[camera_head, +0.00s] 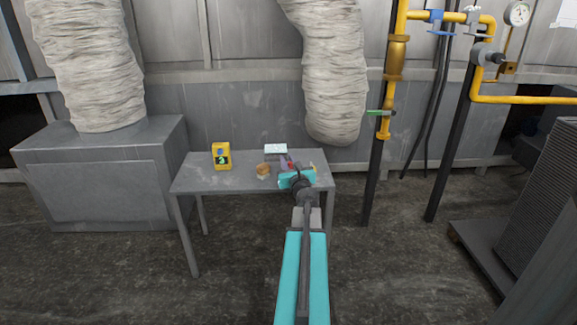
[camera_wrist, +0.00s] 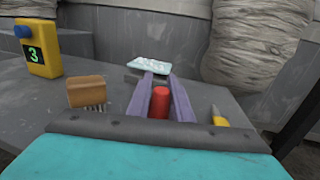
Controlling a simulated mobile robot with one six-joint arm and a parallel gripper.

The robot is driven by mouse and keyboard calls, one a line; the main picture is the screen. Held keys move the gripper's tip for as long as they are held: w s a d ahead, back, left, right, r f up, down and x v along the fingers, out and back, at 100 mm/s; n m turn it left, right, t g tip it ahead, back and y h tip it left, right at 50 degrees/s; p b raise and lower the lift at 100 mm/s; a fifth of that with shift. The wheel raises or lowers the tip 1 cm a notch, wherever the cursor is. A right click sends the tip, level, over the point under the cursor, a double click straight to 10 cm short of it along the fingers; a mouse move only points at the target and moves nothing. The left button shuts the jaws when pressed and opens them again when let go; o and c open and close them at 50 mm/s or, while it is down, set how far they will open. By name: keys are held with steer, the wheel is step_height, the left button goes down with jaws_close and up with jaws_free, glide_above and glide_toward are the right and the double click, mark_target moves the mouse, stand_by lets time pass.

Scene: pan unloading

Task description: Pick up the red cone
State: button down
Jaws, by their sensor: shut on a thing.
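The red cone (camera_wrist: 160,103) stands between the two purple fingers of my gripper (camera_wrist: 159,82) in the wrist view. The fingers are shut on it. Its top and near side show; its lower end is hidden behind my gripper's body. In the head view only a small red patch of the cone (camera_head: 291,166) shows beside my gripper (camera_head: 289,171), over the right part of the grey table (camera_head: 205,182). I cannot tell whether the cone touches the table.
A yellow device with a blue knob (camera_wrist: 45,57) stands at the table's left. A brown brush (camera_wrist: 87,92) lies left of my gripper, and a yellow-handled tool (camera_wrist: 219,118) lies right. A pale tray (camera_wrist: 149,67) is behind. Hanging ducts and a wall stand behind the table.

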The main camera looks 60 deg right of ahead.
steer(key=shift+r, duration=0.15)
steer(key=shift+r+p, duration=1.25)
steer(key=shift+r, duration=0.35)
steer(key=shift+s+a+r, duration=0.15)
steer(key=shift+s, duration=0.15)
steer(key=s+a+p, duration=0.1)
steer(key=s, duration=0.2)
steer(key=s+a+p, duration=0.1)
steer(key=s+a, duration=0.1)
steer(key=s, duration=0.1)
steer(key=s+a+p, duration=0.1)
steer(key=s, duration=0.2)
steer(key=shift+a+r, duration=0.35)
steer(key=shift+r, duration=0.05)
steer(key=shift+r+p, duration=0.1)
steer(key=shift+p, duration=0.3)
steer(key=shift+d+p, duration=0.1)
steer(key=shift+p, duration=0.2)
steer(key=p, duration=0.3)
steer(key=shift+s, duration=0.3)
steer(key=s+a+p, duration=0.1)
steer(key=p, duration=0.5)
steer(key=shift+s+r, duration=0.1)
